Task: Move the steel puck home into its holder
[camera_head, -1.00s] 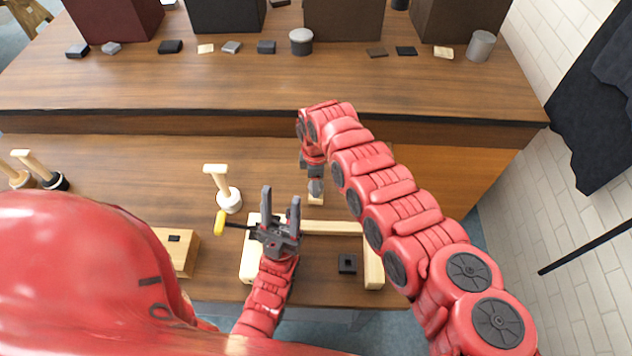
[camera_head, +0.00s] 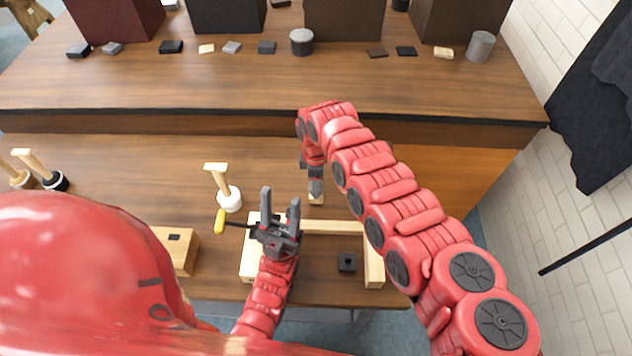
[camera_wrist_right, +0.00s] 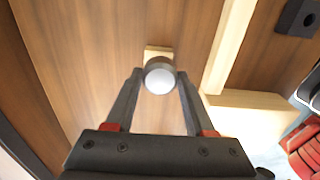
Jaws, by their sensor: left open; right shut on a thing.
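The steel puck (camera_wrist_right: 160,76) shows in the right wrist view as a shiny round face in a dark rim. My right gripper (camera_wrist_right: 159,82) is shut on it, one finger at each side. A small pale wooden block (camera_wrist_right: 158,52) shows just beyond the puck; whether they touch I cannot tell. In the head view the right gripper (camera_head: 315,185) points down over this block (camera_head: 316,199), and the puck is mostly hidden. I cannot tell for sure which piece is the holder. My left gripper (camera_head: 280,205) is open and empty above the left part of the wooden frame (camera_head: 333,227).
A black block with a hole (camera_head: 347,262) lies inside the frame. A yellow-handled tool (camera_head: 221,222) and a white-based wooden mallet-like piece (camera_head: 229,200) stand near my left gripper. A wooden box (camera_head: 178,250) is further left. A raised shelf (camera_head: 250,85) holds several small pieces behind.

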